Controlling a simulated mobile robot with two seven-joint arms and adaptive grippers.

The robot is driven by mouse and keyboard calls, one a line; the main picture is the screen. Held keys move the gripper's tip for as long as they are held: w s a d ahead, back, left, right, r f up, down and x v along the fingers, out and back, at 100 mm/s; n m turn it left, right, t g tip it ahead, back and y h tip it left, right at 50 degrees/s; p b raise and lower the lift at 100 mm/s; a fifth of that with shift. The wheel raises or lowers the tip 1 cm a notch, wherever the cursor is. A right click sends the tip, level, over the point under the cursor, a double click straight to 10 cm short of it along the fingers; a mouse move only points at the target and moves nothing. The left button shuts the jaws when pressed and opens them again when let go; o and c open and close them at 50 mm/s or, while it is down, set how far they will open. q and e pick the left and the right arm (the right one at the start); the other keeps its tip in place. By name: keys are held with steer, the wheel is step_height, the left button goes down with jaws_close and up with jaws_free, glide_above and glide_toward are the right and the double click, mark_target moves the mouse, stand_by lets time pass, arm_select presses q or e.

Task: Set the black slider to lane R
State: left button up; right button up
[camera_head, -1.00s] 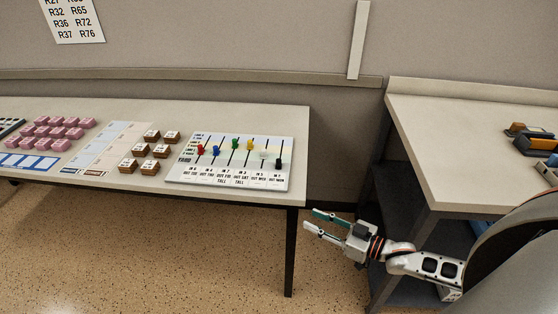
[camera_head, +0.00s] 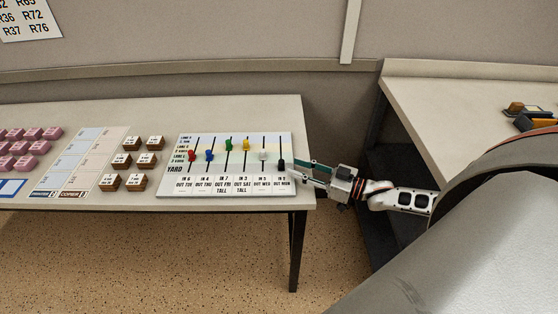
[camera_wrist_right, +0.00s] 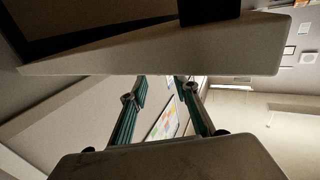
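The slider board (camera_head: 170,190) lies on the left desk, a white panel with several dark vertical slots and lane labels along its left side. The black slider (camera_head: 281,163) sits low in the rightmost slot, near the YARD row. White (camera_head: 263,155), yellow (camera_head: 246,145), green (camera_head: 228,145), blue (camera_head: 209,155) and red (camera_head: 191,155) sliders stand in the other slots. My right gripper (camera_head: 312,172) is open and empty, just right of the board by the black slider. Its fingers also show in the right wrist view (camera_wrist_right: 165,100). My left gripper is out of view.
Wooden blocks (camera_head: 136,182) and pink blocks (camera_head: 33,133) lie left of the board. Another desk (camera_head: 450,110) stands to the right, with dark and orange items (camera_head: 535,118) on it. A gap separates the two desks.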

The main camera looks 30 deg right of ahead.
mark_target(282, 161)
steer(key=shift+x, duration=3.05)
jaws_close()
